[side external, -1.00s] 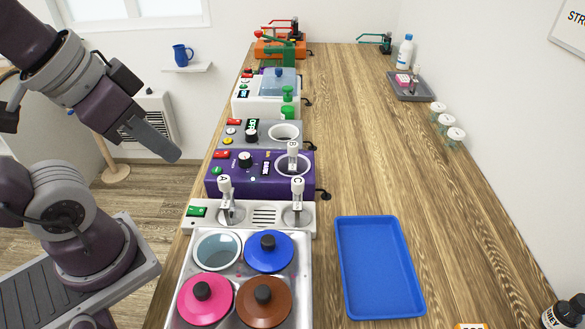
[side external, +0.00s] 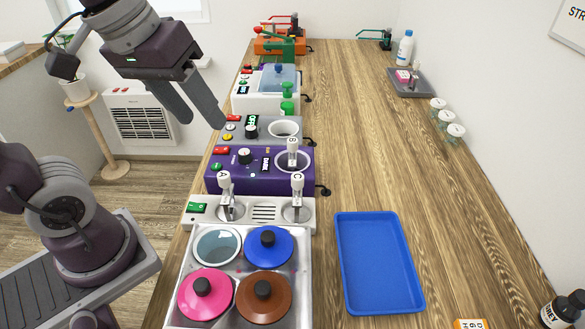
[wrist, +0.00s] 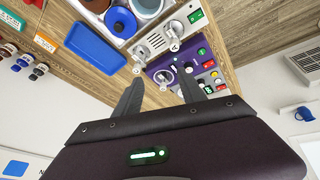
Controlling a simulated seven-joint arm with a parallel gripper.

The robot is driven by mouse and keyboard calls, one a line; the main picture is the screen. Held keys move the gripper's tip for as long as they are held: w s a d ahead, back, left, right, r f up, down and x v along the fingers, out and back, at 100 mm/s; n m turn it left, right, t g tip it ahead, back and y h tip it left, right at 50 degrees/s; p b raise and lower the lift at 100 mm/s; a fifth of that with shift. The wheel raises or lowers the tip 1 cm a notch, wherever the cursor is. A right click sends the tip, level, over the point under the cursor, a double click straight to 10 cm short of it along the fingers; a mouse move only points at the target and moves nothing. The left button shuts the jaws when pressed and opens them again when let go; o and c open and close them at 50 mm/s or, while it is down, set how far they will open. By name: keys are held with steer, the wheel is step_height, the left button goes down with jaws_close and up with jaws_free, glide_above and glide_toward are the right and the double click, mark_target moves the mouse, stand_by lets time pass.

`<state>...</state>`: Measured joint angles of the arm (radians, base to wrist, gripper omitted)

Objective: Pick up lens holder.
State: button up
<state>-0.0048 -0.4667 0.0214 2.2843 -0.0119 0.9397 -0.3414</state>
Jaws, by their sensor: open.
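Three white-topped upright pieces marked A (side external: 225,181), B (side external: 292,146) and C (side external: 297,182) stand on the bench; I cannot tell for certain which is the lens holder. A and C stand on a white panel (side external: 265,213) with a vented middle. B stands at the round opening of the purple device (side external: 232,184). My gripper (side external: 203,122) is open and empty, above and left of these pieces, over the bench's left edge. In the wrist view, my gripper (wrist: 161,84) has its fingers apart, with the purple device (wrist: 187,75) beyond them.
A blue tray (side external: 378,272) lies empty at the right. A cooker with coloured lids (side external: 263,298) is nearest. Behind the purple device stand a grey device (side external: 228,142) and a white device (side external: 256,105). Small jars (side external: 448,120) line the right edge. The bench's middle is clear.

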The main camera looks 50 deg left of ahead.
steer(key=w+n+g, duration=0.1)
steer(key=w+n, duration=0.3)
steer(key=w, duration=0.3)
steer(key=n+g, duration=0.3)
steer(key=n, duration=0.8)
glide_above(293, 140)
steer(key=f, duration=1.1)
steer(key=shift+w+a+f, duration=0.1)
steer(key=shift+w+a, duration=0.05)
steer(key=shift+a, duration=0.05)
steer(key=f, duration=0.6)
steer(key=shift+s+d+f, duration=0.15)
steer(key=shift+s+f, duration=0.05)
steer(key=shift+f, duration=0.45)
jaws_close()
